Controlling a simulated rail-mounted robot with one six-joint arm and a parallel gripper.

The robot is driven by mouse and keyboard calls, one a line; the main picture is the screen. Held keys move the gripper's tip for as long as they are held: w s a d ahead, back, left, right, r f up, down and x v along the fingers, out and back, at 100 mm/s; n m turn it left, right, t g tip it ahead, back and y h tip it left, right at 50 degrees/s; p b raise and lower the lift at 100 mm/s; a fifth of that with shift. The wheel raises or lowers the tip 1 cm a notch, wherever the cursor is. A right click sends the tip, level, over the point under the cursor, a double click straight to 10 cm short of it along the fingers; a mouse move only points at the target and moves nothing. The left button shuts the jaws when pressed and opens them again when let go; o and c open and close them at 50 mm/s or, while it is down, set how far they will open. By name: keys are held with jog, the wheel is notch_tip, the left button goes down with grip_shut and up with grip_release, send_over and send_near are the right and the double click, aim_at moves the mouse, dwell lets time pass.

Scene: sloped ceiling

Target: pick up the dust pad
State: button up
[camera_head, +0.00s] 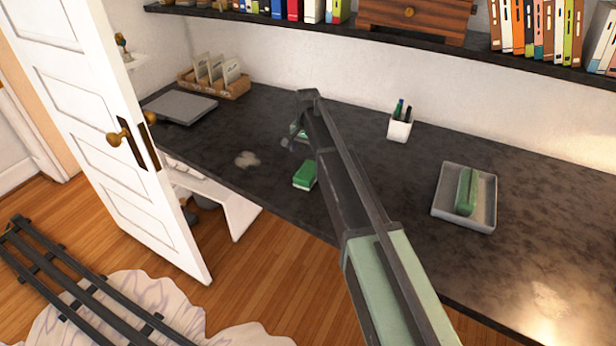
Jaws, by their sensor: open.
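A small green block with a pale lower edge (305,176) lies on the dark desktop near its front edge; it looks like a pad. Another green block (466,192) lies in a grey tray (484,222) at the right. A third, partly hidden green thing (298,131) shows just behind my gripper. I cannot tell for sure which of them is the dust pad. My gripper (291,146) is at the far end of my arm, low over the desk, open, a little behind and left of the front green block. My arm hides part of the desktop.
A pale dusty patch (247,159) marks the desk left of my gripper. A white pen cup (399,128) stands at the back. A closed grey laptop-like slab (180,107) and a card box (226,85) are at the left. A shelf (340,29) overhangs. An open door (110,150) stands left.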

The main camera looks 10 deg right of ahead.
aim_at(308, 170)
notch_tip(308, 170, down, 10)
jog(key=b, duration=0.9)
jog(key=shift+f, duration=0.25)
jog(key=shift+r, duration=0.25)
jog(key=c, duration=1)
jog(key=shift+c, duration=0.2)
jog(key=shift+r, duration=0.1)
notch_tip(308, 170, up, 20)
jog(key=p, duration=2)
